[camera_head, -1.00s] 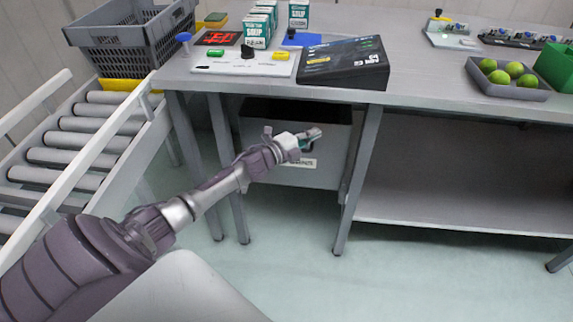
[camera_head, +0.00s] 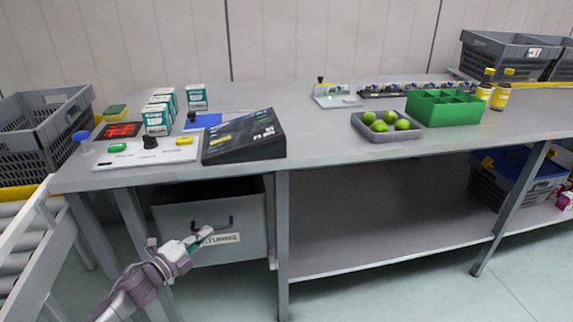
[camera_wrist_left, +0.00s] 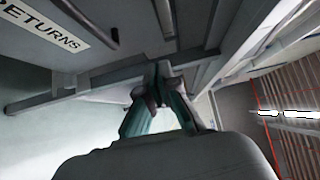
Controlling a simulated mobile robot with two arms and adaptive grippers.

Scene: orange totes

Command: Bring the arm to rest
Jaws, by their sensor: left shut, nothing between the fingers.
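My left arm comes in at the lower left of the head view. Its gripper (camera_head: 201,238) is in front of the grey returns drawer (camera_head: 172,228) under the table, below the tabletop. In the left wrist view the gripper's fingers (camera_wrist_left: 162,72) are together with nothing between them. The drawer's label (camera_wrist_left: 45,25) shows at the upper left of that view. I cannot tell the exact gap between the gripper and the drawer. My right gripper is not in view.
The grey table (camera_head: 330,145) carries a black device (camera_head: 240,140), white-green boxes (camera_head: 196,97), a tray (camera_head: 378,134) of limes and a green divided box (camera_head: 440,108). A roller conveyor (camera_head: 15,245) and a grey crate (camera_head: 40,135) are at the left. The lower shelf (camera_head: 380,245) looks bare in its middle.

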